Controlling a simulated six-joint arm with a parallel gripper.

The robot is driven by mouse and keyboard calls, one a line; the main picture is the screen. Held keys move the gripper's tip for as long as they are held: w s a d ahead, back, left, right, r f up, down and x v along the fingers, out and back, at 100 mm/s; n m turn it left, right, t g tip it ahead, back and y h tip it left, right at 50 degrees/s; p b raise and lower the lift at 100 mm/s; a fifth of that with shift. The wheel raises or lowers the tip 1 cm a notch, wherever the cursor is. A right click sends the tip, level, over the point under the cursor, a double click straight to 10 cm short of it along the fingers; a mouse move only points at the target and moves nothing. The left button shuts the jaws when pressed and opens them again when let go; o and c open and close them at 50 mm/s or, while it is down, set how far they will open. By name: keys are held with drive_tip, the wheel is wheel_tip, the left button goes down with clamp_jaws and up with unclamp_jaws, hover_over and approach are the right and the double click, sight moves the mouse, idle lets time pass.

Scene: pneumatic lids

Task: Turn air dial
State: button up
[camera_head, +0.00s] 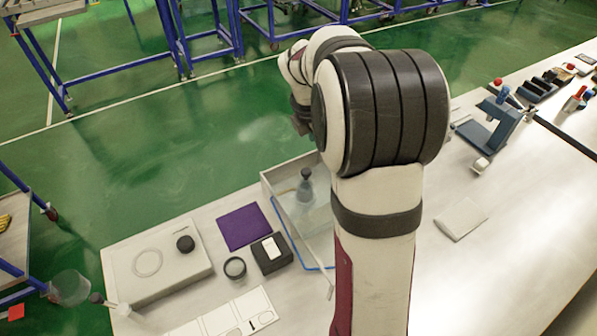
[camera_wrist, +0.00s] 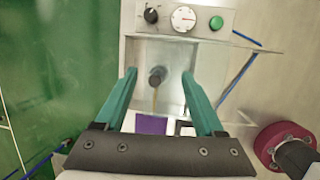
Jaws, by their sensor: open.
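The black air dial (camera_wrist: 151,15) is at the left end of a light panel (camera_wrist: 168,27) at the top of the wrist view. A round white gauge (camera_wrist: 183,18) and a green button (camera_wrist: 216,22) sit to its right on the panel. My gripper (camera_wrist: 158,73) has two teal fingers spread wide apart with nothing held. The dial lies beyond the fingertips, not between them. In the head view my arm hides the gripper, and I cannot see the dial there.
A light-walled box (camera_head: 268,190) holds a dark knob-topped piece (camera_head: 305,187); this also shows between my fingers in the wrist view (camera_wrist: 157,75). A purple mat (camera_head: 243,226), black box (camera_head: 270,256), dark ring (camera_head: 235,267) and pale case (camera_head: 150,262) lie left of it.

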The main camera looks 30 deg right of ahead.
drive_tip(key=s+a+r+m+y, duration=0.1)
drive_tip(key=s+a+r+m, duration=0.1)
drive_tip(key=s+a+m, duration=0.5)
drive_tip(key=a+m, duration=0.1)
drive_tip(key=a, duration=0.1)
drive_tip(key=shift+s+a+r+y, duration=0.2)
drive_tip(key=shift+a+r+y, duration=0.1)
drive_tip(key=shift+r, duration=0.05)
